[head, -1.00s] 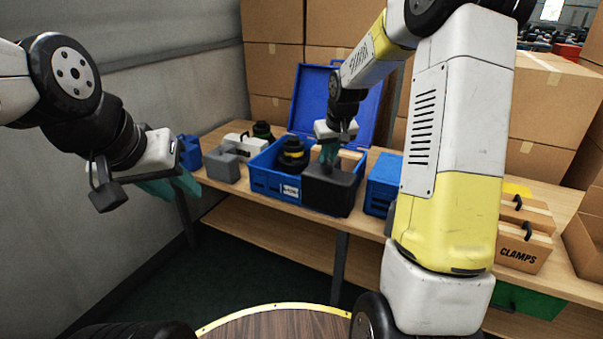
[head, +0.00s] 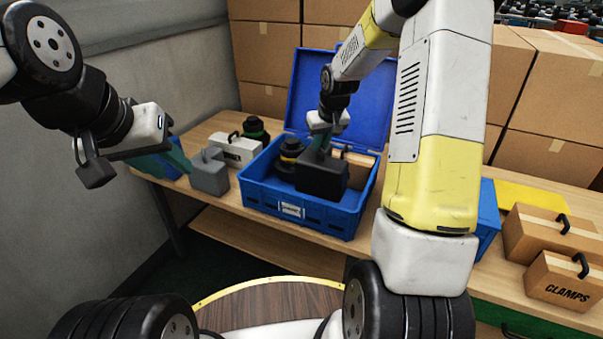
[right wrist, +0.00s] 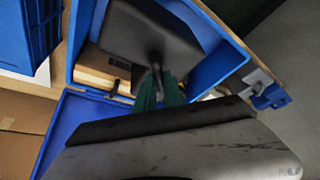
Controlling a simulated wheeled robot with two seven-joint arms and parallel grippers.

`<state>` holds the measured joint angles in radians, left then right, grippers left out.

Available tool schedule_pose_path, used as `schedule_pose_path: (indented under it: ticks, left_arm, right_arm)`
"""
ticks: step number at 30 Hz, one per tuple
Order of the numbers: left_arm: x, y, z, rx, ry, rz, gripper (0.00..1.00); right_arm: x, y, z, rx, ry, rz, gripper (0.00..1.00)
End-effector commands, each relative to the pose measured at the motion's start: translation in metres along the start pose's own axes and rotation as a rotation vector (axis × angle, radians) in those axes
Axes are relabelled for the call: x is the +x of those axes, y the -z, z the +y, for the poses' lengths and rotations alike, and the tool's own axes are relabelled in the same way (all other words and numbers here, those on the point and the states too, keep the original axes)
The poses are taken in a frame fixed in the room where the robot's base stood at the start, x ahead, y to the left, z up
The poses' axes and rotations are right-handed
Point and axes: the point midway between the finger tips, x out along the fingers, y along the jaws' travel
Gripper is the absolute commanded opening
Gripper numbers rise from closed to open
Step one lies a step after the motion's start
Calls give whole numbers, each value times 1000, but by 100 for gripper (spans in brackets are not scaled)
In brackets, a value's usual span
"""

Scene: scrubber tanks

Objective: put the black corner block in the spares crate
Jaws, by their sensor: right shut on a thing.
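The black corner block (head: 322,178) hangs from my right gripper (head: 324,146), which is shut on its handle. The block is over or partly inside the opening of a blue open crate (head: 262,196); whether it touches the bottom I cannot tell. The crate's front label is too small to read. In the right wrist view, the block (right wrist: 150,38) shows beyond my teal fingers (right wrist: 157,92), between the blue crate walls (right wrist: 222,65). My left gripper (head: 165,162) is empty, with its teal fingers apart, left of the grey block.
In the crate are a black round part with a yellow band (head: 290,150) and a wooden box (head: 354,158). A grey block (head: 209,172), a white case (head: 236,149) and a green-banded part (head: 256,130) stand left. The raised blue lid (head: 365,110) is behind. Clamps boxes (head: 562,282) stand right.

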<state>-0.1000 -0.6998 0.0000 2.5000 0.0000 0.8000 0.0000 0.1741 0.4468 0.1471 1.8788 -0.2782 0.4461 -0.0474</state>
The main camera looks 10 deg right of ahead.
Motion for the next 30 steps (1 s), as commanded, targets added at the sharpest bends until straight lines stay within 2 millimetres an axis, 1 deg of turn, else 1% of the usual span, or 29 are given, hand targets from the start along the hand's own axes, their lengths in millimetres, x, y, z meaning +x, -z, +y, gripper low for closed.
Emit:
schedule_pose_path:
  ticks: [4,9,12,19,24,30]
  left_arm:
    - [0,0,0,0,0,0,34]
    - [0,0,0,0,0,0,34]
    - [0,0,0,0,0,0,34]
    - [0,0,0,0,0,0,34]
    - [0,0,0,0,0,0,34]
    - [0,0,0,0,0,0,34]
  right_arm:
    - [15,-7,0,0,1,0,0]
    - [45,-19,-1,-1,1,-1,0]
    - [59,-24,0,0,1,1,0]
    - [76,-32,-1,-1,1,1,0]
    - [98,-41,-1,-1,1,0,0]
    - [100,-41,0,0,0,4,0]
